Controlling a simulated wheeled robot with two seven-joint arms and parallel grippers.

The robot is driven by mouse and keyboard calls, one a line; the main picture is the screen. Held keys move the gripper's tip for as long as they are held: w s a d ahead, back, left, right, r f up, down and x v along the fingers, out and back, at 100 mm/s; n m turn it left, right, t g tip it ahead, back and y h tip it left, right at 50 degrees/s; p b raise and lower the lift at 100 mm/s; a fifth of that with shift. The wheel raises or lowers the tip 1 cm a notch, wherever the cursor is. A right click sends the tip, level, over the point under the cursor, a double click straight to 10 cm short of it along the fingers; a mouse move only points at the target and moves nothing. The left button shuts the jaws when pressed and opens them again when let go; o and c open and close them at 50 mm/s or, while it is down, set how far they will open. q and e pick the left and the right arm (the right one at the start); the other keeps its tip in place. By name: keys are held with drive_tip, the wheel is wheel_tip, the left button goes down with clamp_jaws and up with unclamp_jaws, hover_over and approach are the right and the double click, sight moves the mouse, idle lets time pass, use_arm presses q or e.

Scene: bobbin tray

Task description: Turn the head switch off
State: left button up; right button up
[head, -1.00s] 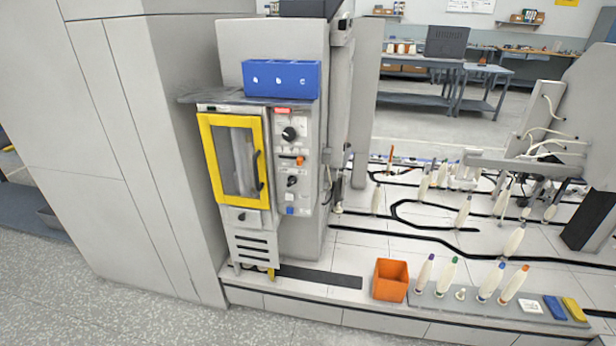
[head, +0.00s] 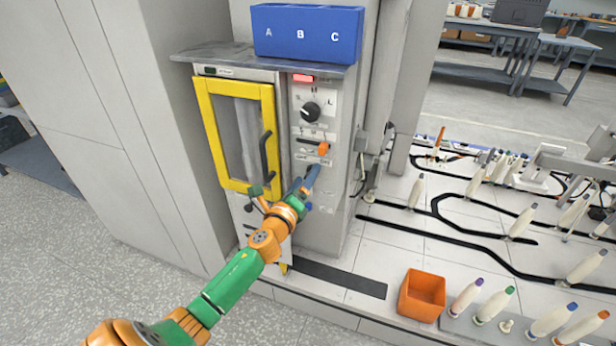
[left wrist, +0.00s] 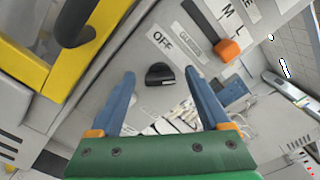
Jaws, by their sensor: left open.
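The head switch appears to be a small black knob (left wrist: 160,74) on the grey control panel in the left wrist view. A label reading OFF and a second, less legible label lie just above it. Its exact setting is too small to tell. My left gripper (head: 308,180) is open at the panel, below the orange slider (head: 323,149). In the left wrist view its two blue fingers stand on either side of the knob, and I see no contact. In the head view the gripper hides the knob. My right gripper is not in view.
A yellow-framed door (head: 207,135) with a black handle is left of the panel. A larger black dial (head: 310,111) is above the slider. A blue A-B-C bin (head: 307,35) sits on top. An orange box (head: 422,295) and several bobbins stand at lower right.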

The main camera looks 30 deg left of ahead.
use_arm(q)
drive_tip(key=shift+w+f, duration=0.1)
drive_tip(key=shift+w, duration=0.35)
clamp_jaws()
